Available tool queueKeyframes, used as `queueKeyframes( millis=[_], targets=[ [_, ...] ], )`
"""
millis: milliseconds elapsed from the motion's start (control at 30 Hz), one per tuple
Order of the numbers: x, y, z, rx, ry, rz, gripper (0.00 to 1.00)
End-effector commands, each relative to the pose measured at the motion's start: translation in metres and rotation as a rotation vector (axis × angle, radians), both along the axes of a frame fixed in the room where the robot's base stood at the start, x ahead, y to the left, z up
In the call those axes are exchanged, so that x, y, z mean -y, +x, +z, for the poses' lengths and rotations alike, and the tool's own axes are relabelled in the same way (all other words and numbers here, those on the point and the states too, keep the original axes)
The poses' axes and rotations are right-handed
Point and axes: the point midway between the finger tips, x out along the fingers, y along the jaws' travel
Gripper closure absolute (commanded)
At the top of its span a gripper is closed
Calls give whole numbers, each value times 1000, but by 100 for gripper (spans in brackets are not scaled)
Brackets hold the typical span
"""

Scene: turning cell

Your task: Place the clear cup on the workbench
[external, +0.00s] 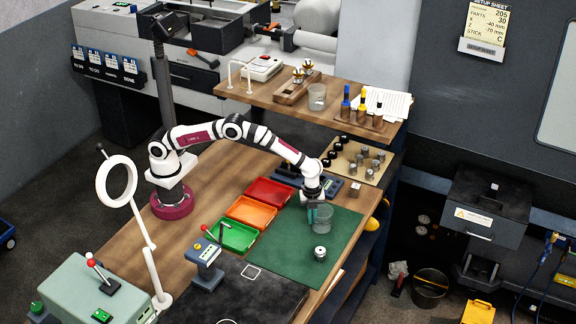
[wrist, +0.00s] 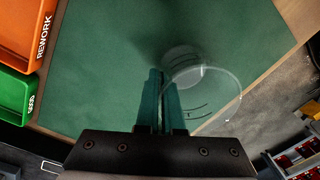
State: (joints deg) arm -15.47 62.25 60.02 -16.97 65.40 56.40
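The clear cup (external: 323,218) is a see-through, straight-sided cup over the green mat at the front right of the wooden workbench (external: 221,167). My gripper (external: 312,207) points down at the cup's left side. In the wrist view the gripper's two teal fingers (wrist: 161,104) are nearly together, with the near rim and wall of the cup (wrist: 212,92) between them. The cup looks upright or slightly tilted, its base toward the mat. I cannot tell whether the base touches the mat.
The green mat (external: 277,246) is mostly bare; a small metal part (external: 320,253) stands in front of the cup. Red (external: 269,192), orange (external: 251,212) and green (external: 237,235) trays lie to the left. Another clear cup (external: 317,97) stands on the raised shelf behind.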

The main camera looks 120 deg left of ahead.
Motion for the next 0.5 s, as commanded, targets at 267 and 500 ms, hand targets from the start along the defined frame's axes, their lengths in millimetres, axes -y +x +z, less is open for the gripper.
queueKeyframes(
  millis=[267, 500],
  targets=[
    [0, 0, -1, 0, 0, 0, 61],
    [0, 0, -1, 0, 0, 0, 61]
  ],
)
